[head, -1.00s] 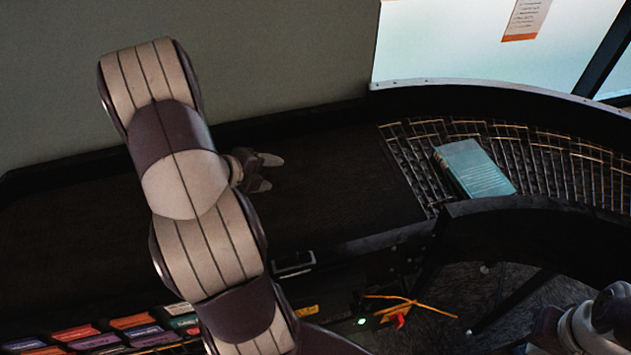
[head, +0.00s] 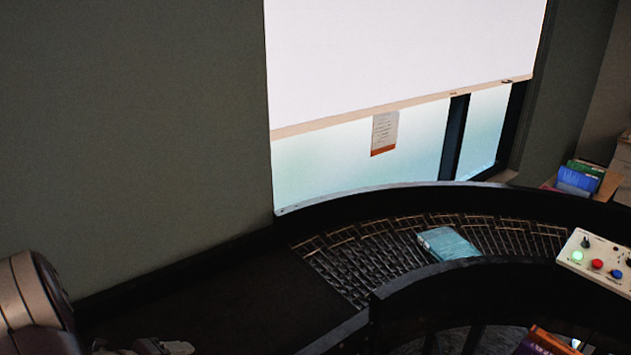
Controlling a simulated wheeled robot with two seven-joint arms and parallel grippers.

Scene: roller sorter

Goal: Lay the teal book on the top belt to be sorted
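The teal book (head: 447,243) lies flat on the curved roller track (head: 345,262), beyond the end of the dark flat belt (head: 235,305). It lies near the track's inner wall, and nothing holds it. My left gripper (head: 178,347) shows only partly at the bottom edge, over the dark belt and well away from the book. Its fingers are mostly cut off by the frame, so I cannot tell whether it is open. My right gripper is out of view.
Dark curved walls (head: 405,283) border the track. A control panel (head: 597,262) with lit buttons stands at the right. Several books (head: 580,178) sit beyond the track at the far right. More books (head: 545,342) show at the bottom right.

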